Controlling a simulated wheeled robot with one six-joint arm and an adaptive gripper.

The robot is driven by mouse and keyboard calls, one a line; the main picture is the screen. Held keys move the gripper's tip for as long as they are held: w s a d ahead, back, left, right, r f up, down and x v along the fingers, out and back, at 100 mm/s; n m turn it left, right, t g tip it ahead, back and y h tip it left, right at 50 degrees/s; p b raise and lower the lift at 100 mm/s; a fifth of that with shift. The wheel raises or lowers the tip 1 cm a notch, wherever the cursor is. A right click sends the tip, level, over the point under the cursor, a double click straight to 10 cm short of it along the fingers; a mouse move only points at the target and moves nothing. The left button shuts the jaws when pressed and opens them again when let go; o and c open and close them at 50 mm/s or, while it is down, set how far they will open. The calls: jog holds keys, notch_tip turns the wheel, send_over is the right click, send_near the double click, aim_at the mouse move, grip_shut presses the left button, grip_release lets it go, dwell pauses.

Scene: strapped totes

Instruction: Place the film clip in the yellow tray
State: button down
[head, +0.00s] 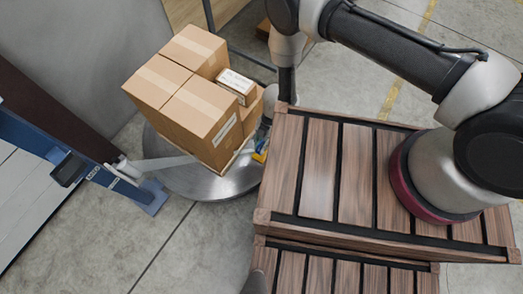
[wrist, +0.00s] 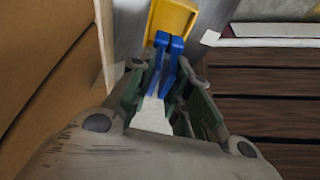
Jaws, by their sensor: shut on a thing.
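The film clip (wrist: 157,75) is blue, with two arms, and sits between the fingers of my gripper (wrist: 162,98) in the wrist view. My gripper is shut on it. The clip's far end overlaps the near edge of the yellow tray (wrist: 174,16) in the picture; I cannot tell whether it touches it or is above it. The tray is cut off by the top of the wrist view. In the head view only a small yellow bit of the tray (head: 261,157) shows, between the cartons and the wooden crate; the clip is hard to make out there.
Stacked cardboard cartons (head: 190,95) stand on a round metal turntable (head: 190,182), close to the left of my gripper. A slatted wooden crate (head: 318,170) stands close on the right. A blue frame (head: 75,150) is at far left. The floor at lower left is clear.

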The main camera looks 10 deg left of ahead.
jog(key=shift+f, duration=2.75)
jog(key=shift+f, duration=0.1)
jog(key=c, duration=1.3)
grip_release()
jog(key=v, duration=1.2)
